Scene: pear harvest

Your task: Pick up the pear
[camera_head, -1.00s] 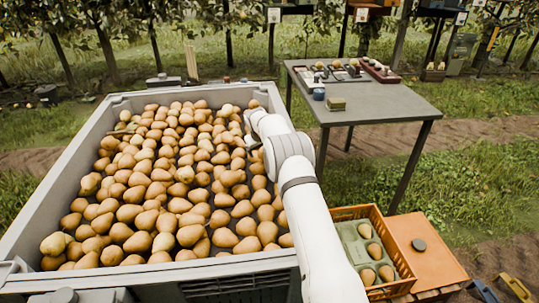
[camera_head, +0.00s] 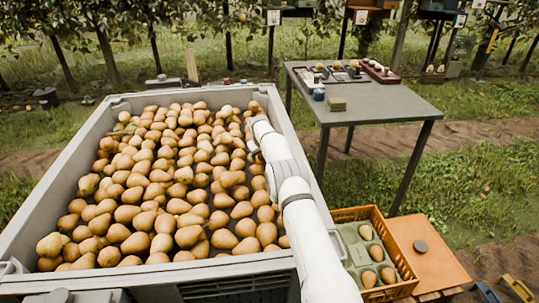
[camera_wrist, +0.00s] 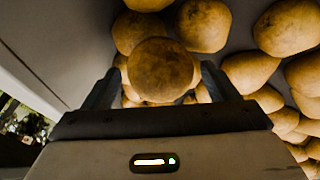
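A large bin (camera_head: 38,205) is filled with many brown-yellow pears (camera_head: 165,175). In the wrist view my gripper (camera_wrist: 161,67) has its two fingers apart, one on each side of a brown pear (camera_wrist: 160,70). Narrow gaps show between this pear and both fingers, so the gripper looks open. How deep the pear sits between the fingers is hard to tell. Other pears (camera_wrist: 203,25) lie close beyond and to the right. In the head view my arm reaches over the bin's right side, and the fingers are hidden.
The bin's grey wall (camera_wrist: 50,45) is close on the left in the wrist view. An orange crate (camera_head: 385,292) with a green tray (camera_head: 352,240) holding several pears stands right of the bin. A grey table (camera_head: 385,105) with small items stands behind it.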

